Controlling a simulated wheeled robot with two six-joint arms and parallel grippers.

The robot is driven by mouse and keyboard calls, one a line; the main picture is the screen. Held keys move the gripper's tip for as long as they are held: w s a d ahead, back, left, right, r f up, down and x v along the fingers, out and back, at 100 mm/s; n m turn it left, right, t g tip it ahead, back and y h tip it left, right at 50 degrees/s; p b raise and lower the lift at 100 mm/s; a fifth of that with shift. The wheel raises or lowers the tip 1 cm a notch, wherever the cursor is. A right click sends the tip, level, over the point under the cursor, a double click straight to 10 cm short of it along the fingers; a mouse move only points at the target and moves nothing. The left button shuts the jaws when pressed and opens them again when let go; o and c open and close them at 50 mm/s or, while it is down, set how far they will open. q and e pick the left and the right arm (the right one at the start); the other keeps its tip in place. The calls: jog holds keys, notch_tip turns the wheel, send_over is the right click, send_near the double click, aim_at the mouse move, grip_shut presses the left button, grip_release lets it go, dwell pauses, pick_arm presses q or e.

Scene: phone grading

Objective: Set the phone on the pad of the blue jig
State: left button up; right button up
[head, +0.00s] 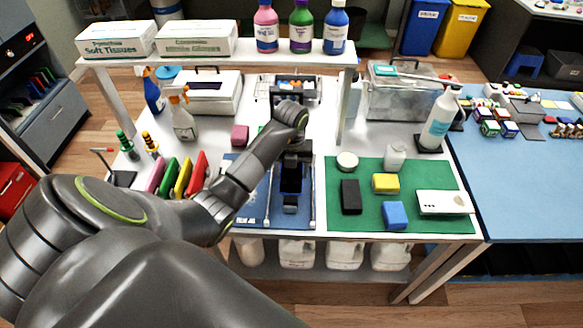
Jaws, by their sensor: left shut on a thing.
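My left gripper (291,152) reaches in from the left and points down over the blue jig (307,217). It is shut on a dark, flat piece that looks like the phone (291,178). My wrist and the small size hide much of the grip. The phone shows over the middle of the jig; I cannot tell whether it touches the pad, which is largely covered. My right gripper is not in view.
A green mat (336,222) right of the jig holds a black block (351,196), a yellow block (386,183), a blue block (395,215) and a white card (444,202). Coloured upright pieces (182,177) stand at left. A raised shelf (215,60) spans the back.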

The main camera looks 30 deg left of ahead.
aim_at(291, 174)
pick_arm(q)
jog(key=shift+f+b, duration=1.45)
jog(key=shift+f, duration=0.7)
jog(key=shift+f, duration=0.2)
jog(key=o, duration=1.2)
jog(key=shift+c, duration=0.2)
notch_tip(291, 174, up, 5)
jog(key=shift+r+b, duration=0.15)
jog(key=shift+b, duration=0.4)
notch_tip(291, 174, up, 12)
jog(key=p, duration=1.1)
jog(key=shift+p, duration=0.35)
